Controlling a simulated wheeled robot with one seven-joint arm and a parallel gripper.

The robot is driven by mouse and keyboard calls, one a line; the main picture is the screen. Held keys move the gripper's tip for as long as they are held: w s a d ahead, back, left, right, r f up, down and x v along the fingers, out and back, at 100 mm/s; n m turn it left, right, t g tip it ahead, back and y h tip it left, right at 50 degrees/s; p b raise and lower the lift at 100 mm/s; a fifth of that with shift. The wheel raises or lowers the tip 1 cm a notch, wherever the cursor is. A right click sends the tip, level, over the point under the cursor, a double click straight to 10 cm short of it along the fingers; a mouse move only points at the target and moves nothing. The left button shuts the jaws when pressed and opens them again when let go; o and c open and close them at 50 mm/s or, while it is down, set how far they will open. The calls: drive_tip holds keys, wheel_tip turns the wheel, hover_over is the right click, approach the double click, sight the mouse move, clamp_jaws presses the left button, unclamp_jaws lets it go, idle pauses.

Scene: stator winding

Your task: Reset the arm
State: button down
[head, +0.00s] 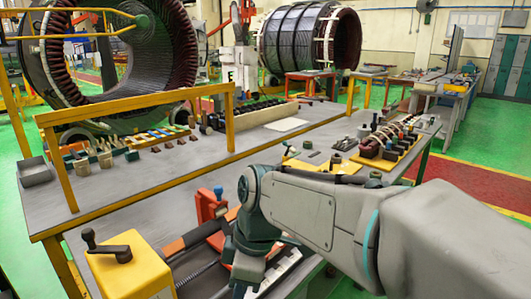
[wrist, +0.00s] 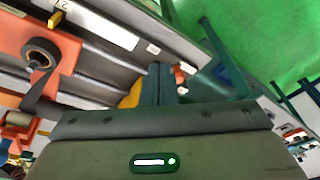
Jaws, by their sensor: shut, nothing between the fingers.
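My gripper (wrist: 162,84) shows in the wrist view with its two dark fingers together and nothing between them. In the head view my arm reaches in from the lower right and bends down at the wrist. The gripper end (head: 246,272) is low in front of the grey workbench (head: 160,195), beside an orange machine (head: 211,207); its fingertips are hard to make out there. In the wrist view, orange holders with a dark tape roll (wrist: 40,56) lie to the left of the fingers.
A yellow block with a crank handle (head: 128,268) stands at the lower left. A yellow rail (head: 140,108) crosses the bench. Wooden-handled tools (head: 95,157) and a yellow tray of parts (head: 388,147) lie on it. Large stators (head: 310,35) stand behind.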

drive_tip(key=s+d+f+m+t+h, duration=0.1)
drive_tip(key=s+d+f+m, duration=0.1)
drive_tip(key=d+m, duration=0.7)
drive_tip(key=s+d+f+m+t+h, duration=0.1)
drive_tip(key=s+d+f+m+t, duration=0.1)
drive_tip(key=d+m, duration=0.6)
drive_tip(key=d+f+p, duration=0.1)
drive_tip(key=d, duration=0.2)
drive_tip(key=shift+s+m+h, duration=0.3)
drive_tip(key=shift+m, duration=0.1)
